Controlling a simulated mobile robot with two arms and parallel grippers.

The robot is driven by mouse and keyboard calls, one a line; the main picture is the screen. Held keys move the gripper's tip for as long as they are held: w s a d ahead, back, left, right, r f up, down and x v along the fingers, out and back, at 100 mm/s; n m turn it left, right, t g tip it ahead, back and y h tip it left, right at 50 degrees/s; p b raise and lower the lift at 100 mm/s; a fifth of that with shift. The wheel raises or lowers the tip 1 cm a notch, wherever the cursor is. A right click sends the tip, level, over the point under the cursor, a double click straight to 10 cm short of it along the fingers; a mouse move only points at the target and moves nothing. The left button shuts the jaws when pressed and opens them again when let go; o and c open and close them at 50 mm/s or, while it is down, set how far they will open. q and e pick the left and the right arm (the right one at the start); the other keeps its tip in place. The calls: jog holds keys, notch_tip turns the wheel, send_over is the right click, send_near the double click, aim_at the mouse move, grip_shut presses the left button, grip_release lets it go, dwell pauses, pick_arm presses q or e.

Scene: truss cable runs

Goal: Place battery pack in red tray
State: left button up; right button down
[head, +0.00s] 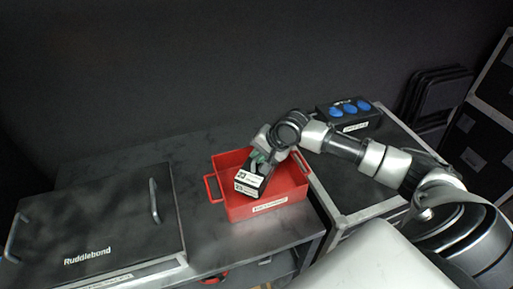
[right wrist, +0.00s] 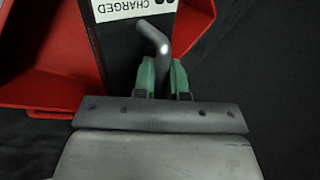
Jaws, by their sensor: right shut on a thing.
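The battery pack (head: 249,183) is a black block with white labels. The red tray (head: 285,199) stands on the dark bench, with a white label on its front wall. The pack is tilted and over the tray's opening in the head view; whether it touches the tray floor I cannot tell. My right gripper (head: 262,156) is above the pack. In the right wrist view, the green-padded fingers of my right gripper (right wrist: 163,82) are shut on the pack's bent grey handle (right wrist: 155,45). The pack (right wrist: 133,38) reads "CHARGED" there, with red tray walls (right wrist: 45,80) behind it. My left gripper is out of view.
A black box with blue round tops (head: 349,112) stands on a metal-edged case at the right. Folded black chairs (head: 437,95) lean behind. The bench behind the tray is clear.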

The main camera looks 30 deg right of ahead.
aim_at(258, 165)
jog(key=shift+w+f, duration=0.15)
jog(key=shift+a+f, duration=0.1)
jog(key=shift+f, duration=1.9)
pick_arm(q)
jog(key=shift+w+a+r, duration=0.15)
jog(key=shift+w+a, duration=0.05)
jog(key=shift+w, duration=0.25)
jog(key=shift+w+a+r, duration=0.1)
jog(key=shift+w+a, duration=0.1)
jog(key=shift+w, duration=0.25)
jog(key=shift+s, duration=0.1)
pick_arm(e)
jog(key=c, duration=1.5)
grip_release()
jog(key=shift+f, duration=0.2)
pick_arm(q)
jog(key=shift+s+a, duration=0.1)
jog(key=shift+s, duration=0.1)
pick_arm(e)
jog(key=o, duration=0.3)
jog(key=shift+o, duration=0.2)
